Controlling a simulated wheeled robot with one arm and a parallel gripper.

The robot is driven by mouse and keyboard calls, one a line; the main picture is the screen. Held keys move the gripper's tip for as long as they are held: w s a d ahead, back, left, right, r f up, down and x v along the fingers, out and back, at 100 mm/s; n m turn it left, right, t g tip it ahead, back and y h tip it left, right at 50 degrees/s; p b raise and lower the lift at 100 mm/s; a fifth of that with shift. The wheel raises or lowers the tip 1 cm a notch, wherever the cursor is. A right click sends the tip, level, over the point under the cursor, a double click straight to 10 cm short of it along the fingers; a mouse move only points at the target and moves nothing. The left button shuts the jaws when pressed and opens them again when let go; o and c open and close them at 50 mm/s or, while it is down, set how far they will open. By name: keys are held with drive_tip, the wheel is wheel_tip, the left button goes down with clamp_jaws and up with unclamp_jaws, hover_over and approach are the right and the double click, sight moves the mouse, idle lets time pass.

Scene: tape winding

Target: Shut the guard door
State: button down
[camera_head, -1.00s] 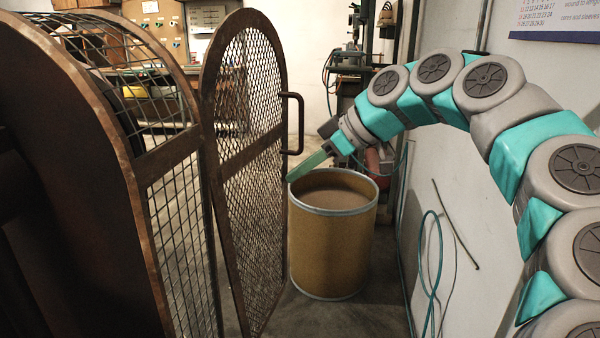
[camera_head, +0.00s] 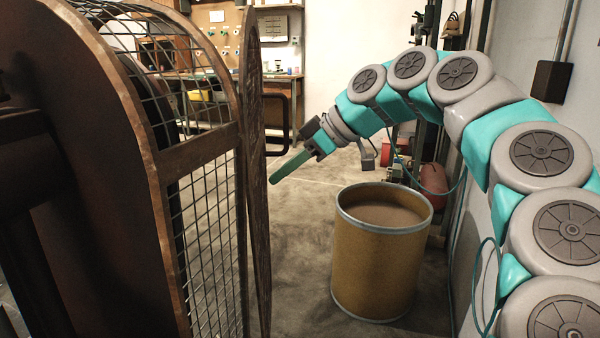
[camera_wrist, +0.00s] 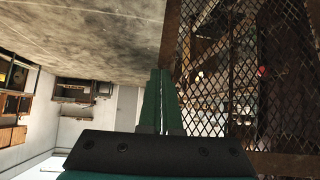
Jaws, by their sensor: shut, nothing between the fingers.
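The guard door (camera_head: 256,150), a rusty brown frame with mesh, stands almost edge-on in the head view, still swung out beside the fixed guard (camera_head: 195,150). A dark loop handle (camera_head: 289,122) sticks out from its right face. My gripper (camera_head: 272,181) is shut and empty, its green fingers pointing left and down at the door's right face, below the handle. In the wrist view the shut fingers (camera_wrist: 160,72) lie alongside the door's brown frame, with the door mesh (camera_wrist: 240,70) to their right. I cannot tell whether they touch the door.
An open fibre drum (camera_head: 380,255) stands on the floor right of the door, below my arm. A wall with pipes and hanging cable runs along the right. A workbench (camera_head: 200,85) is at the back. The floor between door and drum is clear.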

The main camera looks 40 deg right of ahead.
drive_tip(key=w+a+n+g+y, duration=0.1)
drive_tip(key=a+n+g, duration=0.1)
drive_tip(key=a, duration=1)
drive_tip(key=w+a+n+g+y, duration=0.1)
drive_tip(key=w+a+n+g, duration=0.1)
drive_tip(key=a, duration=1.1)
drive_tip(key=shift+w+n+y+b, duration=0.2)
drive_tip(key=shift+n+y+b, duration=0.2)
drive_tip(key=shift+n, duration=0.5)
drive_tip(key=shift+d, duration=0.1)
